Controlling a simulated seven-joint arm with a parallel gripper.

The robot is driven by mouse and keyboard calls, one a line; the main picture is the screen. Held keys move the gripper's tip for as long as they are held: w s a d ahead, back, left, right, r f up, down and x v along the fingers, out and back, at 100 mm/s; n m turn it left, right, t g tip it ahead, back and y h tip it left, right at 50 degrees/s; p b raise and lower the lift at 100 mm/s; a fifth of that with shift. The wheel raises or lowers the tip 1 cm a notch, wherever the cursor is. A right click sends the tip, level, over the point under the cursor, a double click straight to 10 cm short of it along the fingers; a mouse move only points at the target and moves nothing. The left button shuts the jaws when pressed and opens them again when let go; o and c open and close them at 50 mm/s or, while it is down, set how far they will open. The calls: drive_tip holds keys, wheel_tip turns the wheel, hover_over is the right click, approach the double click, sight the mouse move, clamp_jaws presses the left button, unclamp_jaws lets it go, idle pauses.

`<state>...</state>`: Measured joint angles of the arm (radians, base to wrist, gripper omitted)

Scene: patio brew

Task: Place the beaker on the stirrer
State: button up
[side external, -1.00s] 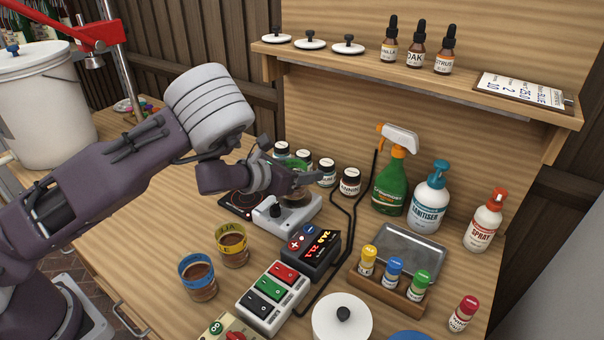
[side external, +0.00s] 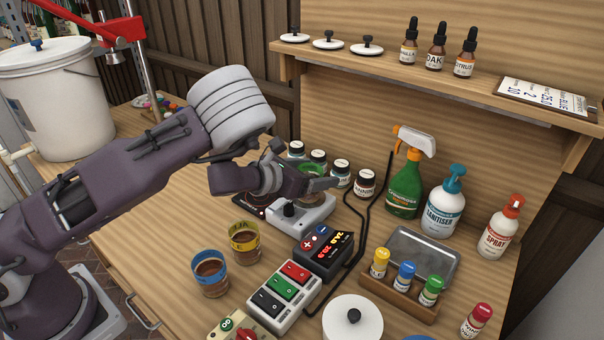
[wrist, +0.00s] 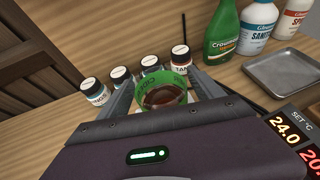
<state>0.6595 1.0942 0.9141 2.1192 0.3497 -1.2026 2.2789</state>
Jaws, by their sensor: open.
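The beaker with a green band (wrist: 160,92), holding brown liquid, is between the two fingers of my gripper (wrist: 162,90) in the wrist view. In the side view my gripper (side external: 304,168) is low over the stirrer, with its fingers apart around the beaker. The beaker (side external: 312,172) is partly hidden there by the fingers. The stirrer (side external: 308,219), a light grey box with a dark knob, is under the beaker. The beaker appears to stand on its plate, but the contact is hidden.
Small jars (side external: 341,172) stand in a row just behind the gripper. A blue-banded cup (side external: 210,277) and a yellow-banded cup (side external: 245,245) stand in front. A temperature controller (side external: 323,254), its cable and a switch box (side external: 283,296) are nearby. A green spray bottle (side external: 404,192) stands to the right.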

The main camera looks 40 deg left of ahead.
drive_tip(key=v, duration=1.1)
drive_tip(key=s+a+r+n+g+y, duration=0.2)
drive_tip(key=s+a+r+n, duration=0.15)
drive_tip(key=n, duration=0.75)
drive_tip(key=s+a+r+n+g+y, duration=0.15)
drive_tip(key=a+r+n, duration=0.25)
drive_tip(key=n, duration=0.7)
drive_tip(key=s+d+r+n+g, duration=0.1)
drive_tip(key=s+d+r+n, duration=0.1)
drive_tip(key=s+n, duration=0.3)
drive_tip(key=s+d+r+n+g, duration=0.1)
drive_tip(key=s+n, duration=0.4)
drive_tip(key=s, duration=0.6)
drive_tip(key=s+d+r+n+g, duration=0.2)
drive_tip(key=s+r+n, duration=0.2)
drive_tip(key=s+n, duration=0.2)
drive_tip(key=shift+s+d+r+h, duration=0.2)
drive_tip(key=shift+s+d+h, duration=0.2)
drive_tip(key=shift+s, duration=0.55)
drive_tip(key=shift+a, duration=0.1)
